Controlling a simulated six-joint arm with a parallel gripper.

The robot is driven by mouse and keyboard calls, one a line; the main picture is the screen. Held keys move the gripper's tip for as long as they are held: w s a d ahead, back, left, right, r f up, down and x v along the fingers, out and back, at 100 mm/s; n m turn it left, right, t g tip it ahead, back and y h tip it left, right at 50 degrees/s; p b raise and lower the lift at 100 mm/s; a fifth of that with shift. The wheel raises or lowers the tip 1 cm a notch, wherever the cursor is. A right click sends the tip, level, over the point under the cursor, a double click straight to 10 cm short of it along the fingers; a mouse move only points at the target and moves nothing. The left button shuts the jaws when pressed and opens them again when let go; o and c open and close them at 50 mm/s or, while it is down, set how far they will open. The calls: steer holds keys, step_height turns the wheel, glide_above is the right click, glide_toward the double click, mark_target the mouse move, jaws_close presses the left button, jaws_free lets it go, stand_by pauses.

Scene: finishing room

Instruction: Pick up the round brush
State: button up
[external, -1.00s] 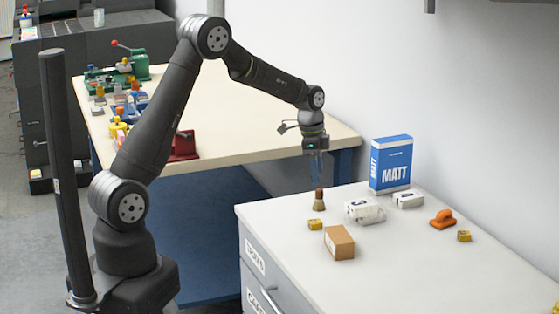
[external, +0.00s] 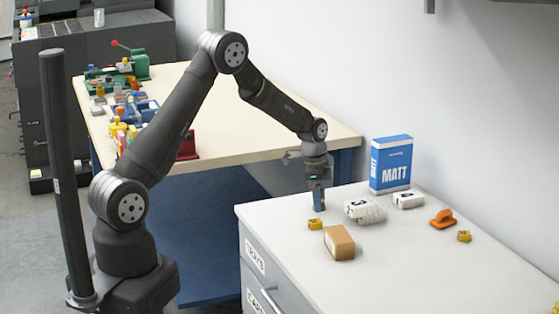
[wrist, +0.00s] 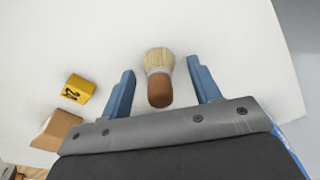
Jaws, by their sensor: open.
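The round brush (wrist: 159,78) has a brown handle and pale bristles. In the wrist view it lies between the two blue fingers of my gripper (wrist: 162,92), with a gap on each side. In the external view my gripper (external: 319,200) is low over the near-left part of the white cabinet top and hides the brush. My gripper is open and holds nothing.
A yellow numbered block (external: 315,224) and a brown box (external: 339,243) stand close to my gripper. White wrapped blocks (external: 365,211), a blue MATT box (external: 391,164), an orange tool (external: 443,218) and another yellow block (external: 464,236) are to the right. The cabinet's front right is clear.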

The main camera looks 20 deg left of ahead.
steer(key=c, duration=1)
steer(key=shift+c, duration=0.3)
steer(key=shift+r, duration=0.1)
